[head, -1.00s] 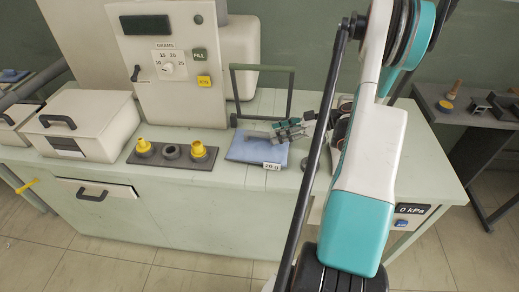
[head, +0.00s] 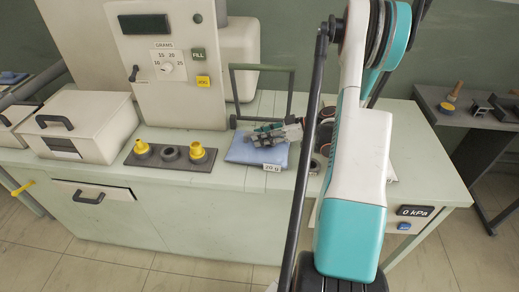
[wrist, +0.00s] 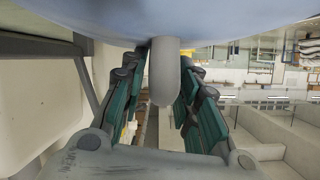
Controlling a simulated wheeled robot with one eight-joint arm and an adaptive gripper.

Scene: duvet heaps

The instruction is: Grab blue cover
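The blue cover (head: 240,152) lies flat on the pale green bench top, with a white "20 g" tag at its front edge. My gripper (head: 257,137) is over the cover, reaching in from the right, and hides part of it. In the wrist view the cover's blue surface (wrist: 100,14) fills the top edge. A grey rounded bar (wrist: 164,75) stands out from it between the fingers of my gripper (wrist: 161,62). The fingers are apart, one on each side of the bar; whether they touch it is hard to tell.
A dark frame (head: 290,82) stands behind the cover. A dark tray (head: 172,157) with yellow and grey pieces is to its left, near a white lidded box (head: 95,105). The dispenser panel (head: 165,90) rises at the back. Bench room is clear in front of the cover.

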